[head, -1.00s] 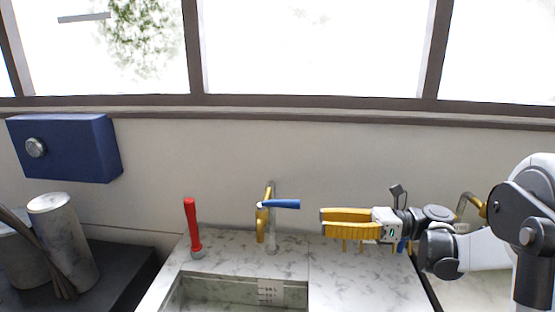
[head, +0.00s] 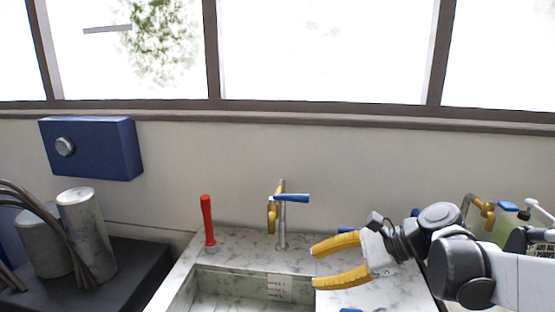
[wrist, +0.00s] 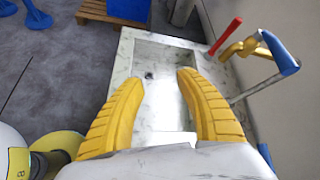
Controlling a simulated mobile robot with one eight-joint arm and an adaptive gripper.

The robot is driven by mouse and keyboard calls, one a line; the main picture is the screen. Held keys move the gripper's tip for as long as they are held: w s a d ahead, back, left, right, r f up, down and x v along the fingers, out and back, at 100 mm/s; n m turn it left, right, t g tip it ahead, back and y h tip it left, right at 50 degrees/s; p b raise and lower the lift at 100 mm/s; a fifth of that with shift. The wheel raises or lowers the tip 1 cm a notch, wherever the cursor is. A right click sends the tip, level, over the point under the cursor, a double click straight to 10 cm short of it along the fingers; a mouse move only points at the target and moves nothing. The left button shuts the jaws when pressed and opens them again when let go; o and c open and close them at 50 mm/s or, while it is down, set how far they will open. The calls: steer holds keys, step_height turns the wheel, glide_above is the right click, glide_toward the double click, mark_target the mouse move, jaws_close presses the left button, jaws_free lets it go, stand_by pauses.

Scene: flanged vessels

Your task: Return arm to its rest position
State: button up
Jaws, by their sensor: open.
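My gripper (head: 318,266) has two yellow ribbed fingers spread apart with nothing between them. In the head view it hangs over the right part of the marble counter, right of the tap. In the wrist view my gripper (wrist: 160,80) points toward the sink basin. My arm comes in from the right side of the head view.
A marble sink (head: 235,288) is left of my gripper. A brass tap (head: 273,215) with a blue lever and a red-handled item (head: 208,222) stand behind it. Grey cylinders (head: 88,235) stand at left. A bottle (head: 507,224) stands at right. A blue wall box (head: 95,148) hangs left.

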steer(key=s+d+f+n+t+h+b, duration=0.1)
steer(key=s+d+f+n+h, duration=0.2)
steer(key=s+d+n+h, duration=0.2)
steer(key=s+d+f+n+t+h+b, duration=0.1)
steer(key=s+d+f+n+h, duration=0.3)
steer(key=s+n, duration=0.5)
steer(key=shift+s+d+f+n+t+h, duration=0.2)
steer(key=shift+d+n+t+h, duration=0.3)
steer(key=shift+n+t+h, duration=0.4)
